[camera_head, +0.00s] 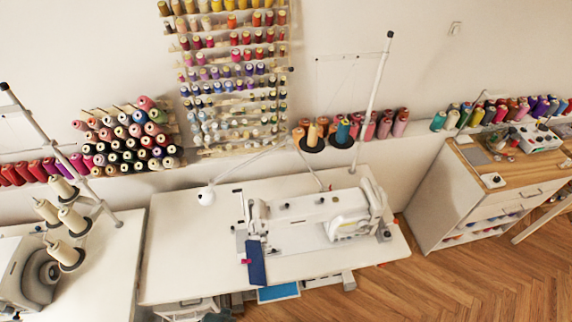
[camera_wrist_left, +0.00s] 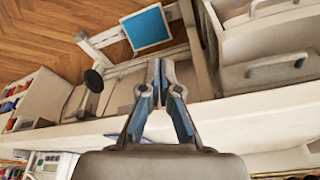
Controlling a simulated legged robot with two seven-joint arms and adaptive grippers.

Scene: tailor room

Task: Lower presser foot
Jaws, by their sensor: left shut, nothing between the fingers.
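The white sewing machine (camera_head: 310,215) stands on a white table in the middle of the head view. Its needle end (camera_head: 257,215) is at the left, but the presser foot and its lever are too small to make out. My right gripper is in neither view.
A blue pedal (camera_wrist_left: 147,27) is below the table and also shows in the head view (camera_head: 278,292). A lamp (camera_head: 206,195) and a thread stand (camera_head: 372,100) rise behind the machine. Bare tabletop (camera_head: 175,230) lies left of the machine. A wooden-topped cabinet (camera_head: 460,200) stands right.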

